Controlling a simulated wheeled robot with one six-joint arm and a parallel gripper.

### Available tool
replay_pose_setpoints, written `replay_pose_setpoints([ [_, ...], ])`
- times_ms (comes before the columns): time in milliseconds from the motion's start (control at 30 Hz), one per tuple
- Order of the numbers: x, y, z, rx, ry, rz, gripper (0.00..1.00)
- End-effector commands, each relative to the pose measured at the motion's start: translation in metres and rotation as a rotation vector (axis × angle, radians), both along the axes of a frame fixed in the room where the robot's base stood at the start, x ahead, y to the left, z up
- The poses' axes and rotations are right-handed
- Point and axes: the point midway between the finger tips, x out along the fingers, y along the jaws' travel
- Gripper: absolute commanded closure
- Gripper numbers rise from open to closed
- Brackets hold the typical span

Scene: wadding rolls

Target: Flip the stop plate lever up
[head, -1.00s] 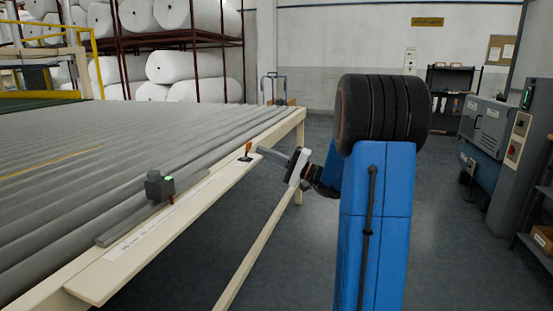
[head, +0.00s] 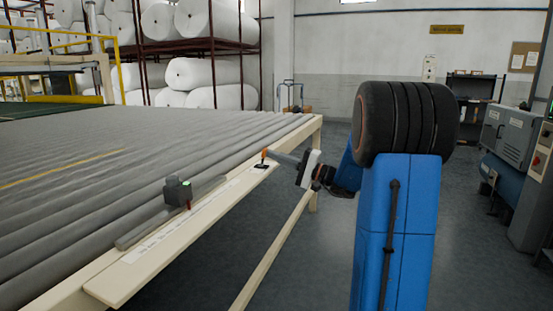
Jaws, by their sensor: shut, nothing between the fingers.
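A small lever with an orange handle (head: 264,154) stands on a dark base (head: 261,166) on the cream side rail (head: 225,192) of the roller table. Its handle looks roughly upright. My gripper (head: 271,153) is shut and empty, reaching in from the right. Its fingertips are right beside the handle in the picture; whether they touch it I cannot tell. A grey bar (head: 148,232), perhaps the stop plate, lies along the table edge. A dark block with a green top and a red part (head: 178,192) sits by it.
Grey rollers (head: 90,170) fill the table at left. White wadding rolls (head: 205,73) sit on racks behind. Open floor (head: 300,260) lies right of the table. Grey machine cabinets (head: 508,135) stand at the right.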

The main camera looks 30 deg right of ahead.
Motion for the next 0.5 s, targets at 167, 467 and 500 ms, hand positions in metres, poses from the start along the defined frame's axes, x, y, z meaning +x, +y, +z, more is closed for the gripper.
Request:
replay_pose_setpoints([
  [167, 0.003, 0.003, 0.009, -0.074, 0.085, 0.0, 1.0],
  [467, 0.014, 0.012, 0.019, -0.223, 0.277, 0.001, 1.0],
  [500, 0.016, 0.013, 0.02, -0.242, 0.301, 0.0, 1.0],
])
